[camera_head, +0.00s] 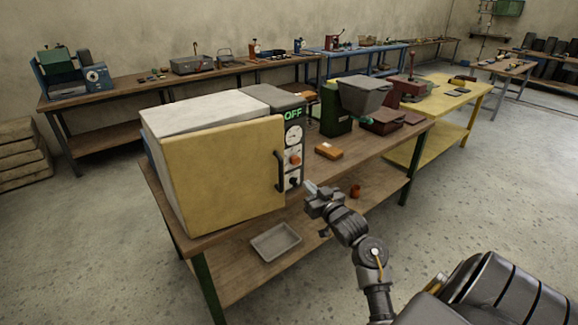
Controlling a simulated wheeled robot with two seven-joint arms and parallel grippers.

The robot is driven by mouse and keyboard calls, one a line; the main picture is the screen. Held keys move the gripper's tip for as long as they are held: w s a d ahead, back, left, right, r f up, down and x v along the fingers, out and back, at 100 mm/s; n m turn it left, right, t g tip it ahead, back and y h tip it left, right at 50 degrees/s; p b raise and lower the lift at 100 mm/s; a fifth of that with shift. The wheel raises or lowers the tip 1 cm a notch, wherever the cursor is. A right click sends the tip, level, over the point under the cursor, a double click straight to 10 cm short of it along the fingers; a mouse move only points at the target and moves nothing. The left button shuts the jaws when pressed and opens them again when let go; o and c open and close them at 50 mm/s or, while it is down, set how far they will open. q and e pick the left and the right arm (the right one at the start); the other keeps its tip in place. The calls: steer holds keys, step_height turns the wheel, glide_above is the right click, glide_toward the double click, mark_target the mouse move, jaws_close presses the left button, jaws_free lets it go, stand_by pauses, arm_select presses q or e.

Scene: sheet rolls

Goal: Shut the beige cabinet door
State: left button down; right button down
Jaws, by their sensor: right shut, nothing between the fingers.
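The beige cabinet door (220,178) is on the front of a white-topped cabinet (200,110) standing on the near wooden bench. A dark vertical bar handle (280,171) is near the door's right edge. The door sits across the cabinet front; I cannot tell whether a small gap remains behind it. My right gripper (309,188) is shut and empty, just right of the handle and apart from it in the picture, in front of the control panel's lower edge. My left gripper is not in view.
The control panel (293,136) beside the door reads OFF and has a dial and knobs. A grey tray (275,242) lies on the lower shelf.

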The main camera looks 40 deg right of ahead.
steer(key=w+d+p, duration=0.2)
steer(key=w+p, duration=0.1)
steer(key=w, duration=1)
steer(key=shift+w+d, duration=0.15)
steer(key=shift+d, duration=0.15)
